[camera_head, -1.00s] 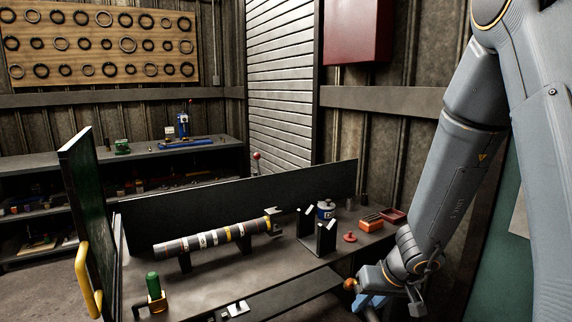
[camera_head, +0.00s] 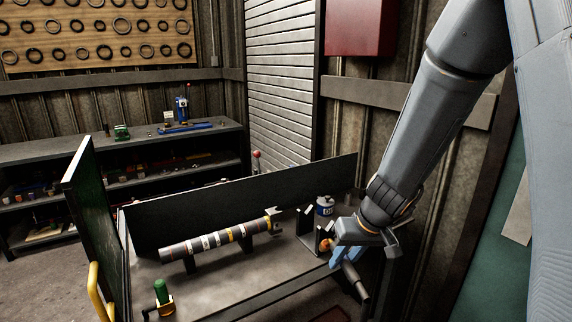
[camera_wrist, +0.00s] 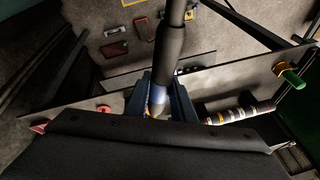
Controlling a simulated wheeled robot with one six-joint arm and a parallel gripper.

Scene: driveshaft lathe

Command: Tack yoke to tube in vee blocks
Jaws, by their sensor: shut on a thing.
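A banded tube (camera_head: 215,240) lies across dark vee blocks (camera_head: 190,265) on the bench, with a dark yoke (camera_head: 273,222) at its right end. In the wrist view the tube (camera_wrist: 240,113) shows at right; its yoke end is hidden or unclear. My gripper (camera_head: 343,257) is at the bench's right side, right of the tube and clear of it. Its blue fingers (camera_wrist: 163,100) are shut on a dark cylindrical tool (camera_wrist: 170,40), which looks like a torch. The tool's dark end (camera_head: 355,284) slants down right in the head view, and an orange tip (camera_head: 326,245) shows at its other end.
A low dark wall (camera_head: 240,190) runs along the bench's back. A green-topped item (camera_head: 161,291) stands at front left.

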